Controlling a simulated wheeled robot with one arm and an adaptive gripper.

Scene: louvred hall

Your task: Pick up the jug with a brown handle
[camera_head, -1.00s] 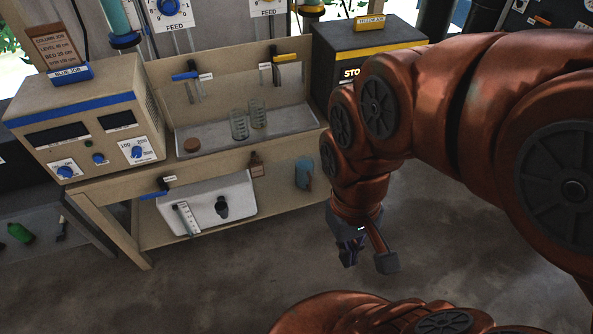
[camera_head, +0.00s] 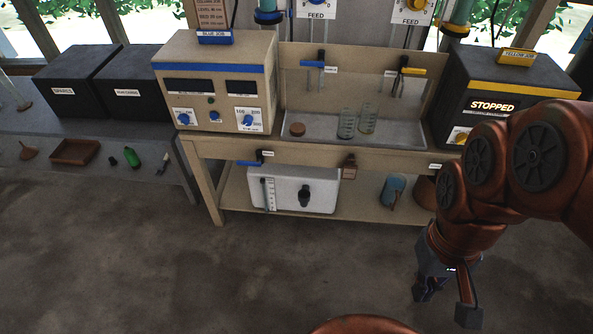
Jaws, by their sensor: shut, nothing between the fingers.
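A blue jug (camera_head: 394,185) with a brown handle stands on the lower shelf of the wooden bench, toward its right end. The handle is on the jug's front side. My gripper (camera_head: 424,290) hangs in the lower right of the head view, in front of the bench and right of the jug in the picture. It points down, is shut and holds nothing. It is apart from the jug.
The bench's lower shelf (camera_head: 237,190) also holds a white tank (camera_head: 325,191), a brown bottle (camera_head: 348,167) and a brown rounded thing (camera_head: 426,191), partly hidden by my arm. Clear beakers (camera_head: 347,124) stand in the tray above. The floor (camera_head: 250,275) in front is clear.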

